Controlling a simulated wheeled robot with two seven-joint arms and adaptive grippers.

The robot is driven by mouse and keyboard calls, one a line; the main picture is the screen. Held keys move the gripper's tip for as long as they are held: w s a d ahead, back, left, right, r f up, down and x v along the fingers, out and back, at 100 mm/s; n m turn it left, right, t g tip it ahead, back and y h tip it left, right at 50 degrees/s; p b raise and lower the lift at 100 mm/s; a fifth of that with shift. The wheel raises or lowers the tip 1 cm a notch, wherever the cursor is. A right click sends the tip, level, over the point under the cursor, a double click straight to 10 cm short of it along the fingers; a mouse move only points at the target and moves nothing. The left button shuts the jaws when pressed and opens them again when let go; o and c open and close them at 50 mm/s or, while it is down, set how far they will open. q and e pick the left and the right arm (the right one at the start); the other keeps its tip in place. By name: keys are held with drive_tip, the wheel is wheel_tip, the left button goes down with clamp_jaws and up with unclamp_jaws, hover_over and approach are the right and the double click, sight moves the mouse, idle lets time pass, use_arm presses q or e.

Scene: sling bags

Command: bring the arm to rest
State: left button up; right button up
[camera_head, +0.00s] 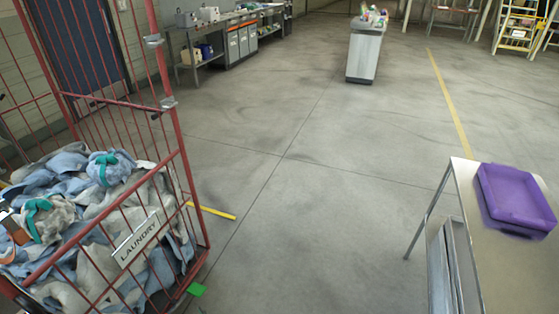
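No gripper and no clear part of either arm shows in the head view, so I cannot see how the arms are held. A red wire laundry cage (188,170) stands at the left, heaped with blue and grey cloth bags (90,215). Some bags have teal straps or ties. A white sign (137,238) reading LAUNDRY hangs on the cage's side. A purple tray (516,198) sits on a table (510,275) at the right and looks empty.
Open grey floor (300,200) lies between the cage and the table. A grey cabinet (364,50) with small items on top stands at the back. A workbench (230,30) runs along the back left. A green piece (196,289) lies by the cage's foot.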

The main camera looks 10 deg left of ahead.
use_arm(q)
drive_tip(key=s+d+f+m+h+p, duration=0.4)
drive_tip(key=s+d+h+p, duration=0.15)
drive_tip(key=s, duration=0.45)
drive_tip(key=s+d+f+m+h+p, duration=0.4)
drive_tip(key=s+d+h, duration=0.15)
drive_tip(key=s, duration=0.45)
drive_tip(key=s+d+f+g+h+p, duration=0.1)
drive_tip(key=s+g+p, duration=0.2)
drive_tip(key=s, duration=1.7)
drive_tip(key=s+d+f+m+g+p, duration=0.1)
drive_tip(key=s+g+p, duration=0.3)
drive_tip(key=s, duration=1.6)
drive_tip(key=shift+f+m+g+h+p, duration=0.3)
drive_tip(key=shift+f+g+h, duration=0.15)
drive_tip(key=shift+g, duration=0.55)
use_arm(e)
drive_tip(key=s+d+f, duration=0.2)
drive_tip(key=s+d, duration=0.2)
drive_tip(key=s, duration=0.5)
drive_tip(key=s+d+f+g+h, duration=0.1)
drive_tip(key=s+d, duration=0.3)
drive_tip(key=s, duration=0.6)
drive_tip(key=shift+f, duration=0.65)
use_arm(q)
drive_tip(key=shift+c, duration=0.6)
use_arm(e)
drive_tip(key=shift+c, duration=0.5)
